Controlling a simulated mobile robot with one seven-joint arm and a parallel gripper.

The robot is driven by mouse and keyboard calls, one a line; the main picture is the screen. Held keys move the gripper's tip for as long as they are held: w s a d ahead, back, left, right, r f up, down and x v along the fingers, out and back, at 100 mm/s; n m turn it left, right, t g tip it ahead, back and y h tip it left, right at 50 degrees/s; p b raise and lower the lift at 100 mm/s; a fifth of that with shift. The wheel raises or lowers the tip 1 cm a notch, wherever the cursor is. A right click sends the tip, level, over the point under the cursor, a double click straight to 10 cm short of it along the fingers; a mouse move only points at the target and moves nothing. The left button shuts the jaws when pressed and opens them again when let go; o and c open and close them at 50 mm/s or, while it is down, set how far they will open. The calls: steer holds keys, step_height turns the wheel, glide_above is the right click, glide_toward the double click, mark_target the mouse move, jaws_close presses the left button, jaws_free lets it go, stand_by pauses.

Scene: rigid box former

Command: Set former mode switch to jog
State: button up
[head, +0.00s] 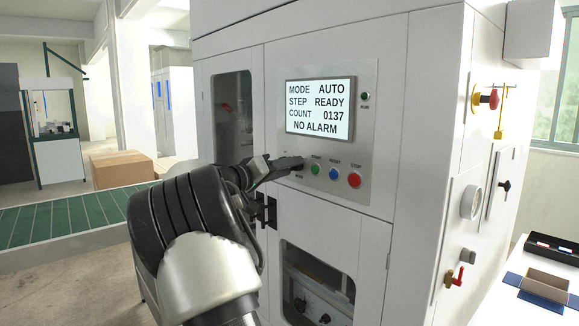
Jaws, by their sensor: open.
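The former's control panel (368,140) is on the front of the white machine. Its screen (319,109) reads MODE AUTO, STEP READY, COUNT 0137, NO ALARM. My gripper (288,167) reaches in from the left, its fingertips at the panel's lower left, left of the buttons. The mode switch cannot be made out; the fingers cover that part of the panel, where small lettering shows around them. The jaws are open, but whether they straddle or touch the switch cannot be told.
Right of my gripper are a green button (316,169), a blue button (334,173) and a red stop button (355,180). A green conveyor (70,215) with a cardboard box (121,168) behind it is at left. A white table (520,310) stands at right.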

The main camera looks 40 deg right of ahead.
steer(key=shift+d, duration=0.45)
steer(key=shift+c, duration=0.3)
steer(key=c, duration=1)
steer(key=shift+o, duration=0.2)
steer(key=shift+n, duration=0.3)
steer(key=shift+w+r+n+g+y+p, duration=0.15)
steer(key=shift+n+g+p, duration=0.2)
steer(key=shift+n+p, duration=2.65)
steer(key=shift+w+n+g+y+p, duration=0.25)
steer(key=shift+n+p, duration=1.35)
steer(key=shift+n, duration=2.7)
steer(key=shift+s, duration=0.2)
